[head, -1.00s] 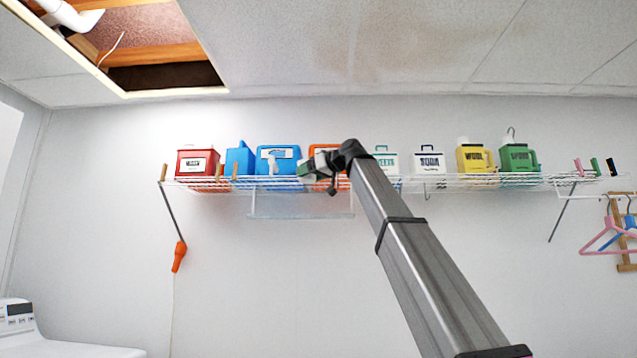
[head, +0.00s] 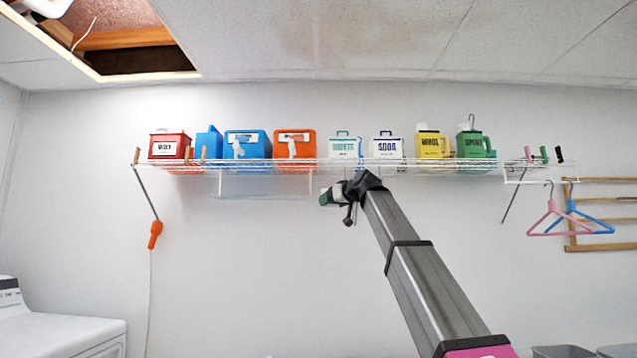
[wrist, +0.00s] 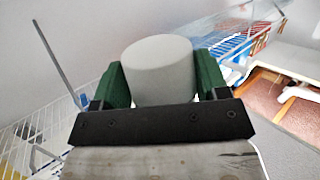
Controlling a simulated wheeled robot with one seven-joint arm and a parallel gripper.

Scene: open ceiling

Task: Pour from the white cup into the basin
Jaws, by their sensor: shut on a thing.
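My gripper (wrist: 161,84) has two green fingers, shut on the sides of a pale white-grey cup (wrist: 158,62) in the wrist view. The far end of the cup stands out beyond the fingers; its contents do not show. In the head view my gripper (head: 328,196) is small, at the end of the raised arm, just below the shelf line, with a bit of the white cup (head: 339,192) showing. I cannot pick out the basin for sure; only the tops of grey tubs show at the lower right edge of the head view.
A white wire shelf (head: 300,166) with several coloured boxes and jugs runs along the wall. Grey tubs (head: 562,351) sit at lower right. A white machine (head: 60,335) is at lower left. Hangers (head: 552,217) hang at right. The ceiling has an opening (head: 120,45).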

